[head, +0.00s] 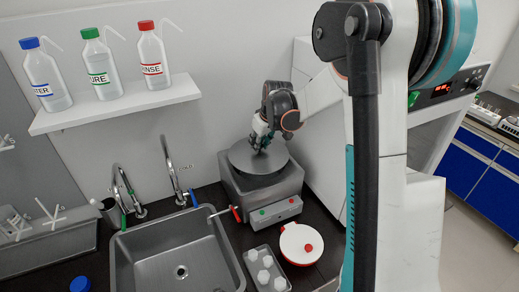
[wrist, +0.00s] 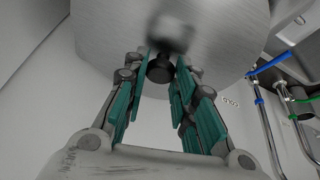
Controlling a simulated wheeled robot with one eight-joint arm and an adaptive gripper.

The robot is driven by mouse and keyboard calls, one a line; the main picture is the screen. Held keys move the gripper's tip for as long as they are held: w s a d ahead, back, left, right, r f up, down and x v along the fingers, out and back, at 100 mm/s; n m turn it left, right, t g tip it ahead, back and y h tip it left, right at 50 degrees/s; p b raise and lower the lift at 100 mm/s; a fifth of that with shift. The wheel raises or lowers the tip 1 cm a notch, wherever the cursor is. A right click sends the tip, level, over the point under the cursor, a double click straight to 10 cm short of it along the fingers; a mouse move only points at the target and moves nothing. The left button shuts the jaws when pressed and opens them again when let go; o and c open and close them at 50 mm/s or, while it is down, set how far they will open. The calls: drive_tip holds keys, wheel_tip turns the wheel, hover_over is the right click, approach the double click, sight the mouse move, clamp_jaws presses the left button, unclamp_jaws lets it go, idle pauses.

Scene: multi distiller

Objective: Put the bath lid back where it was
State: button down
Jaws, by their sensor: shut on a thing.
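The bath lid (head: 238,158) is a round grey metal disc over the top of the grey box-shaped bath (head: 242,186), in the head view. I cannot tell whether it rests on the bath or hangs just above it. My gripper (head: 262,142) is above the lid, shut on its dark knob. In the wrist view, the lid (wrist: 105,28) fills the top and its black knob (wrist: 159,70) sits between the teal fingers of my gripper (wrist: 158,85). The bath's opening is hidden under the lid.
A sink (head: 172,238) with two taps lies left of the bath. In front are a white round pot with red trim (head: 302,256) and a grey rack of white pieces (head: 278,284). A wall shelf (head: 120,110) holds three bottles. A wall stands close behind the bath.

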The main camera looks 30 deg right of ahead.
drive_tip(key=shift+f, duration=1.2)
drive_tip(key=shift+f+b, duration=0.5)
drive_tip(key=shift+b, duration=0.1)
drive_tip(key=shift+f, duration=0.15)
drive_tip(key=c, duration=1.3)
unclamp_jaws()
drive_tip(key=shift+r+p, duration=0.5)
drive_tip(key=shift+r, duration=0.2)
drive_tip(key=p+v, duration=0.1)
drive_tip(key=v, duration=1.1)
drive_tip(key=shift+w+p, duration=0.1)
drive_tip(key=shift+p, duration=0.3)
